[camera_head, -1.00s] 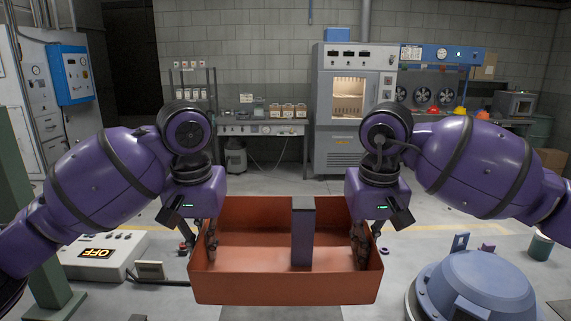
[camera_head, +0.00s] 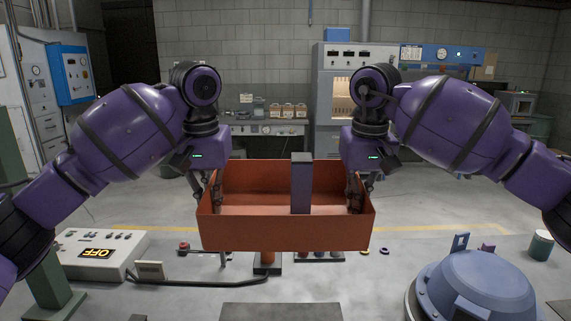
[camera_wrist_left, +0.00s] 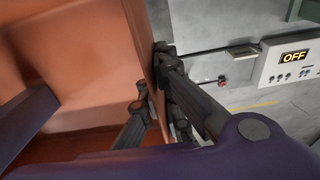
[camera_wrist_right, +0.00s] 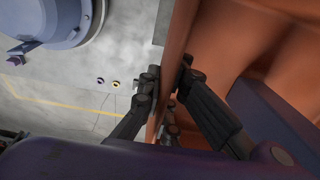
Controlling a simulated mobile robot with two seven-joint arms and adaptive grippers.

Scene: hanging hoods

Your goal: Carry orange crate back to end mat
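The orange crate (camera_head: 250,234) hangs level in the air between my two grippers, with a dark purple-grey upright piece (camera_head: 301,185) in its middle. My left gripper (camera_head: 212,195) is shut on the crate's left wall; in the left wrist view its fingers (camera_wrist_left: 155,82) straddle that wall (camera_wrist_left: 140,45). My right gripper (camera_head: 358,195) is shut on the right wall; in the right wrist view its fingers (camera_wrist_right: 166,92) pinch that wall (camera_wrist_right: 180,40). A dark grey mat (camera_head: 282,311) lies at the bottom middle, below the crate. I cannot tell whether it is the end mat.
A white box with an OFF display (camera_head: 97,254) stands at left, its black cable running right. A blue-grey domed machine (camera_head: 475,290) stands at lower right.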

